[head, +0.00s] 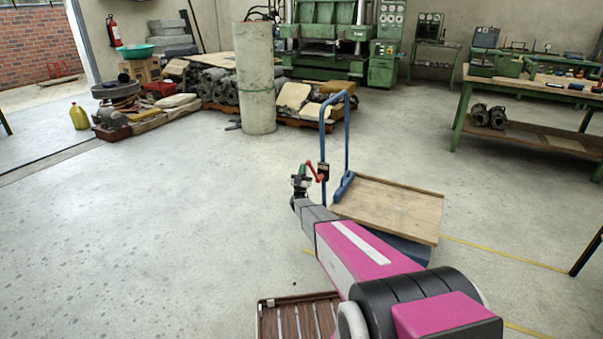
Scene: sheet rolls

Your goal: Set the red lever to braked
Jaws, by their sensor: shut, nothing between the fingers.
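The red lever (314,172) is a small bent bar at a dark bracket (323,172) on the left post of a blue trolley handle (347,130). Its exact setting is too small to tell. The trolley has a wooden deck (390,208). My gripper (301,178) is at the far end of my pink and grey arm, just left of the lever. It is shut with nothing held. A small green piece (303,168) shows beside the fingertips. I cannot tell whether the fingers touch the lever.
A concrete-coloured column (256,80) stands behind, near loaded pallets. A green workbench (540,85) is at the right. A brown slatted surface (297,318) is at the bottom edge. The floor to the left is clear.

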